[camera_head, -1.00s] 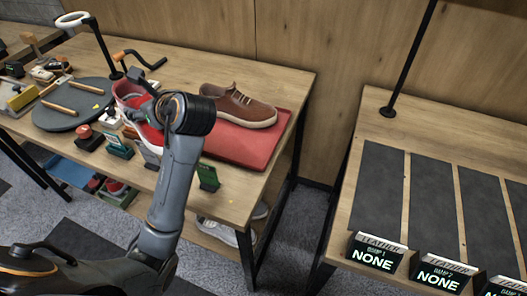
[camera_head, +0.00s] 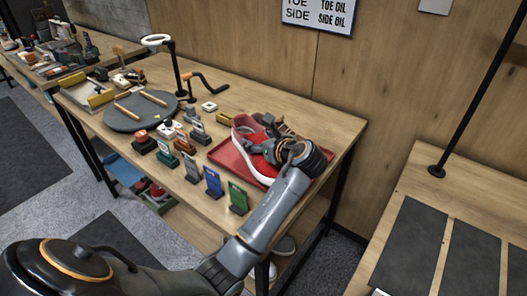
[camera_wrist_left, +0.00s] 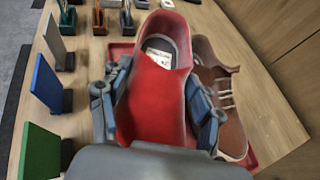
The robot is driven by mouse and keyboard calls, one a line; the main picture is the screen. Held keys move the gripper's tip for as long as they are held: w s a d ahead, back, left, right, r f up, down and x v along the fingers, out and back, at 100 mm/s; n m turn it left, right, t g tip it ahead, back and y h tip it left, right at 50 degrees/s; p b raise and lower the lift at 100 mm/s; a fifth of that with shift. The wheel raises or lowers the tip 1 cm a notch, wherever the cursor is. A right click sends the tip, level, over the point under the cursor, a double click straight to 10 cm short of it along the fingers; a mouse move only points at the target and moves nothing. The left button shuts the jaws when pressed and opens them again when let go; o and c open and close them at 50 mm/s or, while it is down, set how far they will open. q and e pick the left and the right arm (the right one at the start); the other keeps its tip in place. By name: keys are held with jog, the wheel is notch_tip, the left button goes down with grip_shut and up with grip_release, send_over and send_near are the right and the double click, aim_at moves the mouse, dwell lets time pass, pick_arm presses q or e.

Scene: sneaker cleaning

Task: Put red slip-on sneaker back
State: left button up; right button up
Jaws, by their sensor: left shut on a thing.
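The red slip-on sneaker (camera_head: 241,133) with a pale sole is at the red tray (camera_head: 224,156), beside the brown laced shoe (camera_head: 291,131). I cannot tell whether its sole touches the tray. My left gripper (camera_head: 272,148) is shut on the red sneaker and covers part of both shoes in the head view. In the left wrist view the red sneaker (camera_wrist_left: 152,88) sits between the two fingers, with the brown shoe (camera_wrist_left: 226,118) close on its right. The right gripper is not in view.
Several small coloured stands, including a blue one (camera_head: 213,183) and a green one (camera_head: 238,197), line the table's front edge. A grey round turntable (camera_head: 133,118) with wooden rods lies left. A black crank (camera_head: 205,82) stands behind. A second table with dark mats (camera_head: 408,236) is at right.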

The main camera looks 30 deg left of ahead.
pick_arm(q)
jog(key=shift+w+d+f, duration=0.2)
jog(key=shift+w+f, duration=0.5)
jog(key=shift+f, duration=1.6)
jog(key=shift+f+p, duration=0.2)
jog(key=shift+p, duration=0.1)
jog(key=o, duration=1.4)
jog(key=shift+s+f, duration=0.1)
